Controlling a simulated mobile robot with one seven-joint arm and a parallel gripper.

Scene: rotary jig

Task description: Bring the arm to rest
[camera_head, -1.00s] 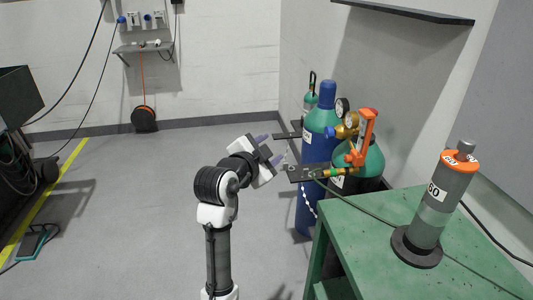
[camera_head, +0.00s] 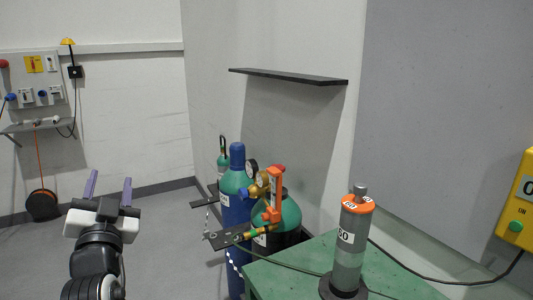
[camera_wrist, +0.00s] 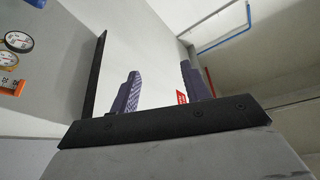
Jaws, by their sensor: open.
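My gripper (camera_head: 109,187) is at the lower left of the head view, raised with its two purple fingers pointing up. The fingers are well apart and nothing is between them. In the wrist view the open fingers (camera_wrist: 160,92) show above the dark gripper edge, with pale wall and ceiling behind them. My gripper touches nothing that I can see and stands left of the gas cylinders.
A blue cylinder (camera_head: 237,218) and a green cylinder (camera_head: 284,217) with gauges stand by the wall. A green table (camera_head: 401,280) carries a grey rotary jig (camera_head: 349,250) with an orange collar. A dark shelf (camera_head: 290,77) is above.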

